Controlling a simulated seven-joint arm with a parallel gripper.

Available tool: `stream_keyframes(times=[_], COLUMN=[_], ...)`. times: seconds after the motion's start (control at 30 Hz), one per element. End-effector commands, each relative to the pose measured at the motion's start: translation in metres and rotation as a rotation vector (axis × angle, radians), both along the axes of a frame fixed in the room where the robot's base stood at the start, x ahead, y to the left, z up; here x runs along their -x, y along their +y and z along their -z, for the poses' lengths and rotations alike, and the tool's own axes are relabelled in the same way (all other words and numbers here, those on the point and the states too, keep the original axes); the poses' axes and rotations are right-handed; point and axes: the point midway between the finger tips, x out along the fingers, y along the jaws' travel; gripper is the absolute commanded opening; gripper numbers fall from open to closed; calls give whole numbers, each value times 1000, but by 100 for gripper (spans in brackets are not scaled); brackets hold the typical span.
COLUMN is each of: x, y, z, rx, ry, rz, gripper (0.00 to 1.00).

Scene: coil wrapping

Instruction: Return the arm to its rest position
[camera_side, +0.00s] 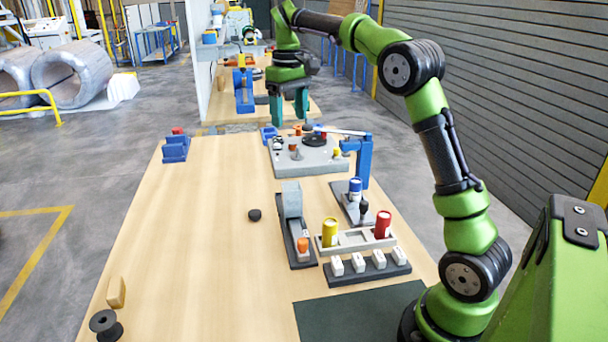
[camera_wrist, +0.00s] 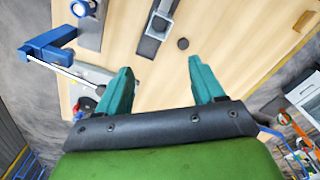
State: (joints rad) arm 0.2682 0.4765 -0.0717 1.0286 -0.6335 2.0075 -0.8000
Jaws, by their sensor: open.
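My gripper (camera_side: 288,104) is at the end of my green arm, raised above the far part of the wooden table (camera_side: 190,240). Its two teal fingers are apart, with nothing between them. In the wrist view the fingers of my gripper (camera_wrist: 163,88) also stand apart and empty.
A blue post with a white lever (camera_side: 364,160) stands right of the plate. Nearer are a grey block on a dark base (camera_side: 291,205), a tray with yellow (camera_side: 330,232) and red (camera_side: 382,224) cylinders, and a row of white pieces (camera_side: 358,262). The table's left half is mostly clear.

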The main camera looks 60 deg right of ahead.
Motion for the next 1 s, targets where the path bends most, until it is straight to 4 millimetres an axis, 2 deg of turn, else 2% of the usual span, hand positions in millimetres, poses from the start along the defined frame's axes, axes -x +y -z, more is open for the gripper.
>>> stream_keyframes(times=[0.37, 0.47, 0.53, 0.77, 1.0], x=[-3, -4, 3, 48, 123], y=[-3, -5, 1, 55, 120], z=[1, 20, 26, 29, 38], rx=[15, 22, 19, -25, -115], ry=[-15, -18, -43, -198, -389], rz=[28, 66, 88, 149, 205], gripper=[68, 68, 68, 68, 68])
